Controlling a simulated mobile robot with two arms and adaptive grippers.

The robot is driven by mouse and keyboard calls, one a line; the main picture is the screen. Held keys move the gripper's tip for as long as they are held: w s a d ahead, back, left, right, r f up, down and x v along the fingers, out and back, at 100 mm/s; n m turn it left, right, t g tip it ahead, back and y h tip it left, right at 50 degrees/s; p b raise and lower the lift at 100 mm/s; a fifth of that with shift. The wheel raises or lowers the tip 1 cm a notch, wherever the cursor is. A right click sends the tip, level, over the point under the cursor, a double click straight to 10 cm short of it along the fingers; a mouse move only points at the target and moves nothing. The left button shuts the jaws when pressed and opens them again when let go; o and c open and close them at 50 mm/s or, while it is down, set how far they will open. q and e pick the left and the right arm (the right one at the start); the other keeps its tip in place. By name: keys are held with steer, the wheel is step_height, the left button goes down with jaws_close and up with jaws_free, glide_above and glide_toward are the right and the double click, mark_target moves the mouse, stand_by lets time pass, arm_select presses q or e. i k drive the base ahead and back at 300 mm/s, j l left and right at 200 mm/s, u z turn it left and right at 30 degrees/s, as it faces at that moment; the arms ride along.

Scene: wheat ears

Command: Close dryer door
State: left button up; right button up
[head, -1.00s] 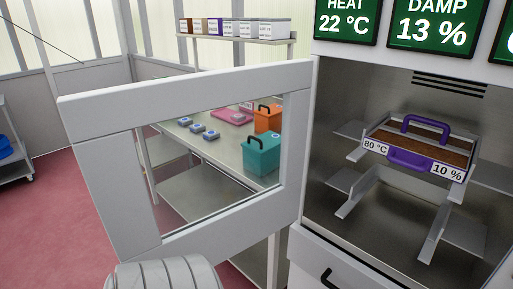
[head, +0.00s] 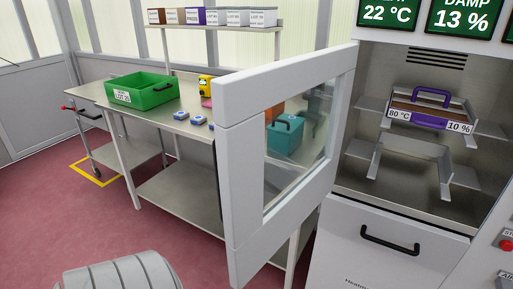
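The dryer door (head: 232,185) is a light grey frame around a clear window. It stands wide open, swung out to the left of the dryer (head: 405,72), and its free edge points toward me. The dryer's metal chamber is exposed. Inside, a tray (head: 430,120) with a purple handle and brown contents sits on the rack, with labels reading 80 °C and 10 %. Neither of my grippers is in view. Only a ribbed grey part of my own body shows at the bottom left, apart from the door in the picture.
A metal table (head: 130,113) behind the door bears a green crate (head: 142,92), small blue-topped items (head: 197,121) and a teal box (head: 285,136) seen through the window. A drawer handle (head: 390,240) sits below the chamber. Red floor (head: 60,215) is clear at left.

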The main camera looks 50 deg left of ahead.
mark_target(254, 232)
steer(key=j+z, duration=0.1)
steer(key=j, duration=0.65)
steer(key=k+j, duration=0.1)
steer(key=j, duration=0.6)
steer(key=k+j+z, duration=0.15)
steer(key=j, duration=0.6)
steer(key=i, duration=0.05)
